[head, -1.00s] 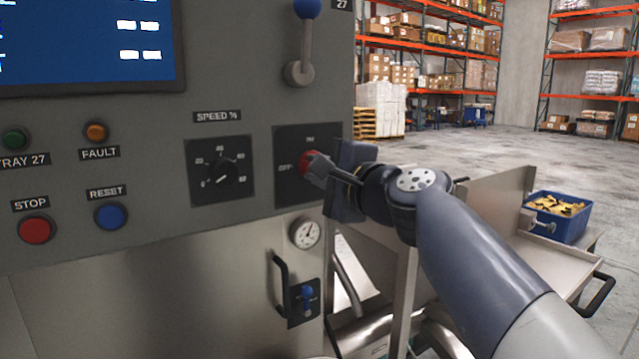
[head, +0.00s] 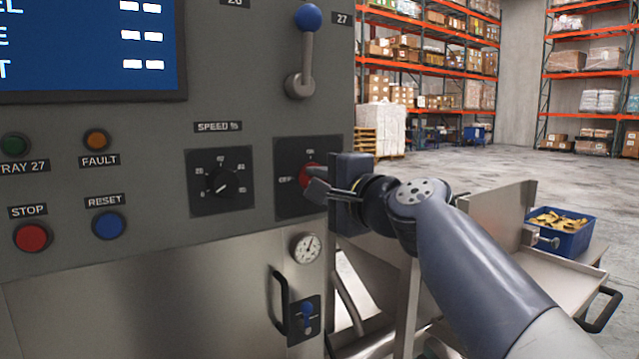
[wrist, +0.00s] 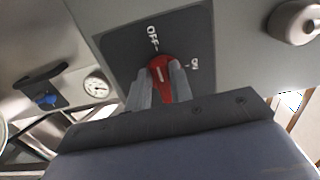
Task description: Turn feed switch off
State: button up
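The feed switch is a red rotary knob (head: 309,174) on a dark square plate (head: 291,203), with OFF at its left and ON at its top in the head view. In the wrist view the red knob (wrist: 160,69) sits between the two grey fingers of my gripper (wrist: 160,88), which appear to touch both its sides. The white line on the knob points roughly at the OFF mark. In the head view my gripper (head: 322,190) is at the plate and hides part of the knob.
A speed dial (head: 221,181) is left of the switch, with a blue-knobbed lever (head: 305,60) above. A pressure gauge (head: 306,248) and a black handle (head: 278,300) are below. A blue bin (head: 560,236) stands at the right.

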jog(key=o, duration=0.3)
jog(key=shift+o, duration=0.2)
jog(key=b+v, duration=0.1)
jog(key=v, duration=1)
jog(key=shift+w, duration=0.15)
jog(key=p+x, duration=0.1)
jog(key=x, duration=0.9)
jog(key=shift+w+a, duration=0.25)
jog(key=shift+a, duration=0.05)
jog(key=shift+s+d, duration=0.1)
